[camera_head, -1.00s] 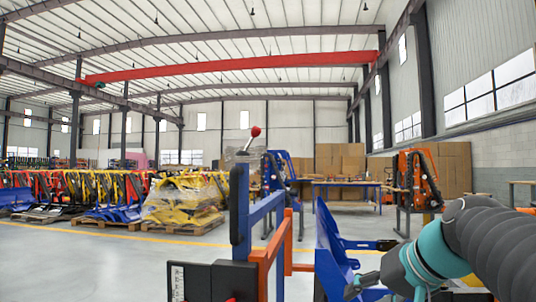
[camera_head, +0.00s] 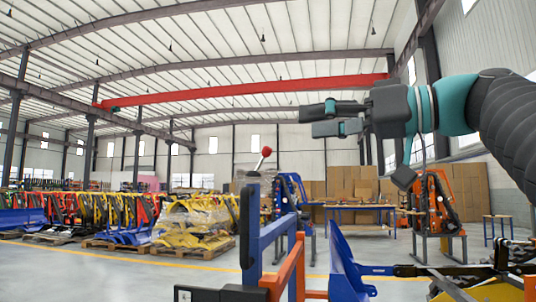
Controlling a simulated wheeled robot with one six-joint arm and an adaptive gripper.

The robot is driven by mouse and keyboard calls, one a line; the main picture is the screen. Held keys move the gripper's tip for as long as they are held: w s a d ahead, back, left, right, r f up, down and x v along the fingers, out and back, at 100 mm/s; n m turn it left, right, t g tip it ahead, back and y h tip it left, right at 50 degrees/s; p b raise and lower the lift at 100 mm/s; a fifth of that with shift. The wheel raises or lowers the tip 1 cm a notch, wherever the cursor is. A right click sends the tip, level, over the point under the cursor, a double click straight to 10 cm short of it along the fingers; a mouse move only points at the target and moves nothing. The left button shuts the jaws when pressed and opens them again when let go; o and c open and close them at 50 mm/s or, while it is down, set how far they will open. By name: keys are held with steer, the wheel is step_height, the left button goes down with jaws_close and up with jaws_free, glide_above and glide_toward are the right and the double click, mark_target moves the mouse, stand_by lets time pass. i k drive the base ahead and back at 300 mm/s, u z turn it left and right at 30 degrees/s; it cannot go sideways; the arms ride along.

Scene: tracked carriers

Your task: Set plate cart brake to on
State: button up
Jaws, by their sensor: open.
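A lever with a red ball knob (camera_head: 266,152) stands at the top of a blue post in the foreground, tilted to the right; I cannot tell for sure that it is the brake. The blue post belongs to a blue and orange frame (camera_head: 278,232), which seems to be the plate cart. Its lower part is cut off by the picture edge. My gripper (camera_head: 307,120) is open and empty, pointing left. In the picture it is above and right of the red knob, apart from it. My arm comes in from the right.
A dark box with a white mark (camera_head: 222,293) is at the bottom by the post. A blue bracket (camera_head: 345,266) and dark linkage are at the lower right. Yellow wrapped parts (camera_head: 192,228) lie on pallets behind left. Cardboard boxes (camera_head: 345,182) are stacked at the back.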

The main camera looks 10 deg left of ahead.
mark_target(267, 151)
steer(key=i, duration=0.9)
steer(key=z, duration=0.05)
